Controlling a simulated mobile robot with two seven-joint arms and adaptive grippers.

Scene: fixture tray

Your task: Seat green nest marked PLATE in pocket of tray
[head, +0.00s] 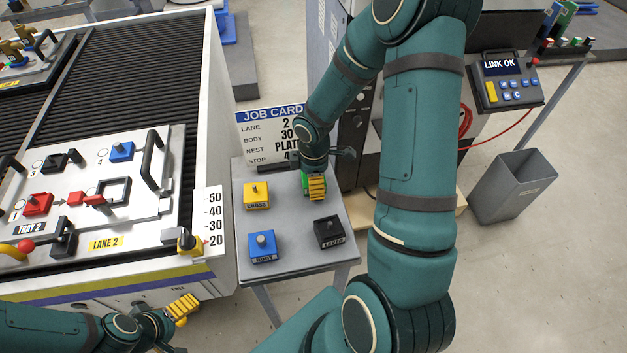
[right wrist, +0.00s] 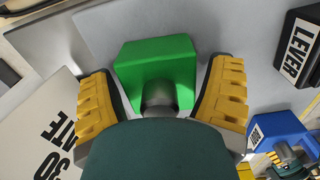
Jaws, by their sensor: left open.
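The green nest (head: 306,185) stands on the grey side table, largely covered by my right gripper (head: 316,187) in the head view. In the right wrist view the green nest (right wrist: 155,65) shows a grey knob between my two yellow fingers, which stand apart on either side of it. Its marking is hidden. The tray (head: 140,213), labelled TRAY 2, lies on the conveyor at left. A black square frame around a pale opening (head: 114,190), which looks like the pocket, is empty. My left gripper (head: 182,308) is open and empty at the lower left, in front of the conveyor.
Yellow CROSS (head: 256,197), blue (head: 262,247) and black LEVER (head: 329,232) nests share the table (head: 290,268). The job card (head: 270,130) stands behind. The tray carries handles (head: 152,160), red blocks and a blue block (head: 121,151). A scale and yellow stop (head: 188,243) edge the conveyor.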

